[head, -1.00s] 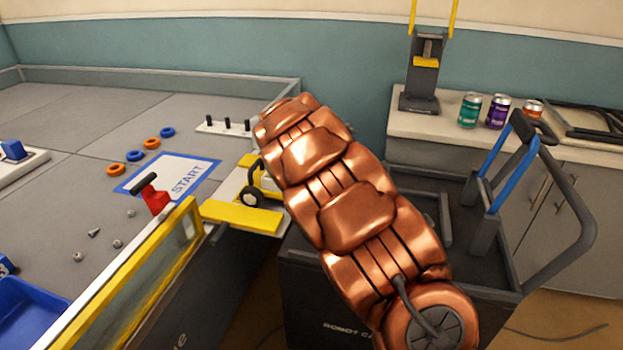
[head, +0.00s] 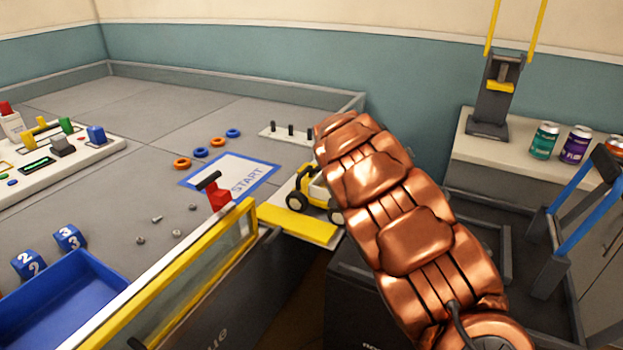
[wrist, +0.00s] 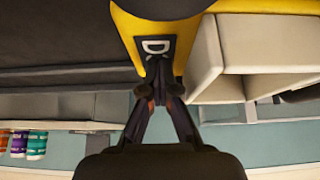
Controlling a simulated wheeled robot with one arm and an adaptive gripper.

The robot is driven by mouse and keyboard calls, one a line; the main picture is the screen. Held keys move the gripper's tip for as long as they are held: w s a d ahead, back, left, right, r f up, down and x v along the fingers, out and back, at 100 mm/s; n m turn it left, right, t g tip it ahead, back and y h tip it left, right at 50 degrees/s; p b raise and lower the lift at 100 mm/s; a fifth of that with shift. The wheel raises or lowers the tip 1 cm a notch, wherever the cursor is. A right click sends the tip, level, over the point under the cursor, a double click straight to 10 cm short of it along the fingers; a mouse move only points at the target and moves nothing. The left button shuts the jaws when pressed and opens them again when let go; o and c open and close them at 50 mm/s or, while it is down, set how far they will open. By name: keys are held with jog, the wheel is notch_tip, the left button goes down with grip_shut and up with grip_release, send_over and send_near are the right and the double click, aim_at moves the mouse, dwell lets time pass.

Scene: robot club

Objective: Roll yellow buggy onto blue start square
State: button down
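The yellow buggy (head: 316,188) with dark wheels stands on a pale platform behind a yellow strip (head: 297,225), at the right edge of the grey field; my copper arm hides part of it. The blue-bordered START square (head: 232,177) lies on the field, left of the buggy. My gripper is hidden behind my arm in the head view. In the wrist view my gripper (wrist: 160,93) has its fingers angled together at the narrow end of a yellow part of the buggy (wrist: 128,28) with a dark marked panel; it appears shut on it.
A red-and-black clamp (head: 215,192) stands on the yellow-framed field wall (head: 215,265) before the square. Several orange and blue rings (head: 201,152) lie beyond it, and a pegged white strip (head: 290,133) stands behind. A blue tray (head: 75,300) is at front left.

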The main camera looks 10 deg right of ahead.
aim_at(303, 181)
jog(key=shift+w+a+f, duration=0.1)
jog(key=shift+w+a, duration=1.05)
jog(key=shift+a, duration=0.4)
jog(key=shift+w+a+f, duration=0.1)
jog(key=shift+w+a, duration=1)
jog(key=shift+a, duration=0.4)
jog(key=shift+w+a+f, duration=0.1)
jog(key=shift+w+a, duration=1.05)
jog(key=shift+a, duration=0.4)
jog(key=shift+w+a+p, duration=0.35)
jog(key=shift+w+a, duration=0.3)
jog(key=shift+a, duration=0.3)
jog(key=shift+a, duration=0.15)
jog(key=shift+w+a+p, duration=0.55)
jog(key=shift+w+a, duration=0.1)
jog(key=shift+a, duration=0.15)
jog(key=shift+w+a+r+p, duration=0.1)
jog(key=shift+w+a+p, duration=0.2)
jog(key=shift+a+p, duration=0.1)
jog(key=shift+w+a+p, duration=1.1)
jog(key=shift+a+p, duration=0.3)
jog(key=shift+p, duration=0.6)
jog(key=shift+w+a, duration=0.15)
